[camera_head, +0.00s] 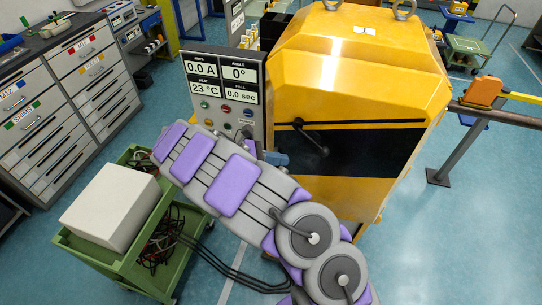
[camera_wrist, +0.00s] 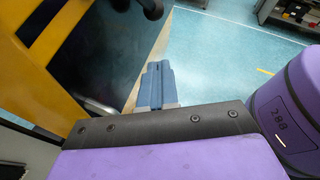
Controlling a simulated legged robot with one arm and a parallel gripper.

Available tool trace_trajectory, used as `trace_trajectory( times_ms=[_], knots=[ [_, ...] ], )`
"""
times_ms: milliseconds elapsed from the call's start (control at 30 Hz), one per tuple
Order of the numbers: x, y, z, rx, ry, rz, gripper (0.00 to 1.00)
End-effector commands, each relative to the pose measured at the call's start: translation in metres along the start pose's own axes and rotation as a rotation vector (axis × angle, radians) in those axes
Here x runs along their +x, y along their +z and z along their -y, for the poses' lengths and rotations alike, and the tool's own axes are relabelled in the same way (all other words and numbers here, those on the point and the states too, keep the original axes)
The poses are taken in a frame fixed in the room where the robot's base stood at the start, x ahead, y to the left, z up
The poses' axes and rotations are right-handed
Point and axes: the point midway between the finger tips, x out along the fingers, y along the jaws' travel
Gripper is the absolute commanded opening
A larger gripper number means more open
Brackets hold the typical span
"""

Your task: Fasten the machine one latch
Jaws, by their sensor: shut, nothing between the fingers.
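The yellow machine (camera_head: 355,60) fills the middle of the head view, with a black band across its front. A dark lever with a round end, seemingly the latch (camera_head: 311,135), sits slanted on that front. My gripper (camera_head: 276,158) is mostly hidden behind my arm; its blue-grey tip shows left of the lever, apart from it in the picture. In the wrist view my gripper (camera_wrist: 158,68) is shut and empty, its fingers together. The machine's yellow and black side (camera_wrist: 55,45) is left of the fingers. A dark knob-like part (camera_wrist: 150,8) shows above them, possibly the lever's end.
A control panel (camera_head: 223,90) with displays and buttons stands left of the machine. A green cart (camera_head: 85,255) with a white box (camera_head: 110,207) and cables is at lower left. A brown rail (camera_head: 500,115) is at right. Blue floor is open at lower right.

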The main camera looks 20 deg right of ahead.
Motion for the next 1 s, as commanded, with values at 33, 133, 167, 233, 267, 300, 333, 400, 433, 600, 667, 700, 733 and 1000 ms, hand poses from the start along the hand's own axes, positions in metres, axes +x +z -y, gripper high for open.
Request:
trace_trajectory(
  times_ms=[33, 133, 167, 233, 267, 300, 333, 400, 433, 600, 667, 700, 733, 1000],
  knots=[
    [0.012, 0.001, 0.001, 0.001, -0.007, 0.003, 0.00],
    [0.034, 0.001, 0.001, -0.001, -0.005, 0.000, 0.00],
    [0.040, 0.001, 0.001, 0.000, -0.006, 0.000, 0.00],
    [0.053, 0.001, 0.001, -0.001, -0.005, -0.001, 0.00],
    [0.058, 0.003, 0.000, 0.000, -0.004, -0.002, 0.00],
    [0.062, 0.009, 0.000, 0.000, -0.004, -0.002, 0.00],
    [0.065, 0.012, 0.000, 0.000, -0.005, -0.002, 0.00],
    [0.070, 0.018, 0.001, 0.001, -0.005, -0.001, 0.00],
    [0.072, 0.021, 0.001, 0.001, -0.005, -0.001, 0.00],
    [0.076, 0.028, 0.001, 0.001, -0.003, 0.000, 0.00],
    [0.077, 0.029, 0.000, 0.000, -0.002, 0.000, 0.00],
    [0.077, 0.029, 0.000, 0.000, -0.002, 0.000, 0.00],
    [0.077, 0.029, 0.000, 0.000, -0.002, 0.000, 0.00],
    [0.078, 0.029, 0.001, -0.001, -0.002, 0.000, 0.00]
  ],
)
